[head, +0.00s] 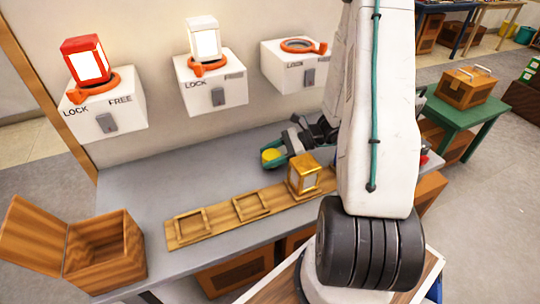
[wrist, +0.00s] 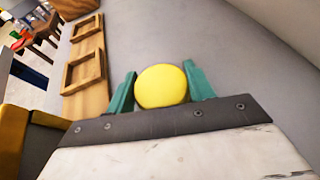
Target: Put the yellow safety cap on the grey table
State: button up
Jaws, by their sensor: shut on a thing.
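The yellow safety cap (head: 271,155) is round and sits between the green fingers of my gripper (head: 274,158). In the wrist view, the cap (wrist: 161,86) fills the gap between both fingers, so my gripper (wrist: 161,82) is shut on it. The grey table (head: 135,190) runs along the wall, and its bare grey top (wrist: 200,35) lies beyond the cap in the wrist view. The cap is over the back part of the table, near the wall. I cannot tell whether its underside touches the tabletop.
A yellow lantern (head: 305,175) stands on a wooden board (head: 220,219) with square frames, close to my gripper. An open wooden box (head: 105,255) is at the left. White lock boxes (head: 213,93) hang on the wall.

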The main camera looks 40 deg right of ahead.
jog(key=shift+f, duration=0.1)
jog(key=o, duration=1)
jog(key=shift+c, duration=0.2)
